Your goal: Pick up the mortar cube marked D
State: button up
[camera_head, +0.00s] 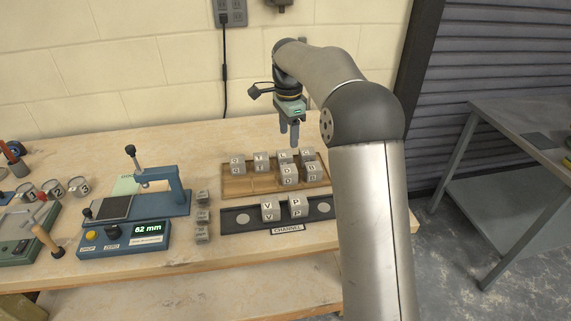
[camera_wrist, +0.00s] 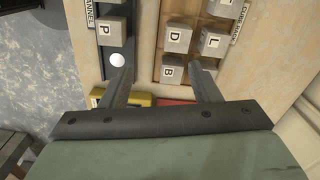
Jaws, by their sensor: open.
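The cube marked D (camera_head: 288,176) is a grey block standing in the front row of a wooden tray (camera_head: 240,188). It also shows in the wrist view (camera_wrist: 177,37), between cube B and the tray's far part. My gripper (camera_head: 289,134) is open and empty, above the back of the tray and apart from the cubes. In the wrist view its fingers (camera_wrist: 158,76) point down either side of the cube marked B (camera_wrist: 172,70), with D beyond them. Cube B stands to the right of D in the head view (camera_head: 311,171).
Cube L (camera_wrist: 213,43) and several other cubes share the tray. A dark channel (camera_head: 318,208) in front holds cubes V (camera_head: 268,209) and P (camera_head: 296,206). Three small blocks (camera_head: 202,217) and a blue gauge (camera_head: 125,236) stand left. A yellow object (camera_wrist: 137,99) lies near my fingers.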

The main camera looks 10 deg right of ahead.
jog(key=w+m, duration=0.2)
jog(key=w, duration=0.2)
jog(key=p, duration=0.2)
send_near(289, 169)
jog(key=f, duration=0.5)
jog(key=shift+w+f, duration=0.2)
jog(key=shift+f, duration=0.2)
jog(key=shift+s+d+f+p, duration=0.1)
jog(key=shift+f+p, duration=0.2)
jog(key=shift+f, duration=1.05)
jog(key=shift+s+f+p, duration=0.1)
jog(key=shift+f+p, duration=0.2)
jog(key=shift+f, duration=1.1)
jog(key=shift+c, duration=0.3)
jog(key=c, duration=0.9)
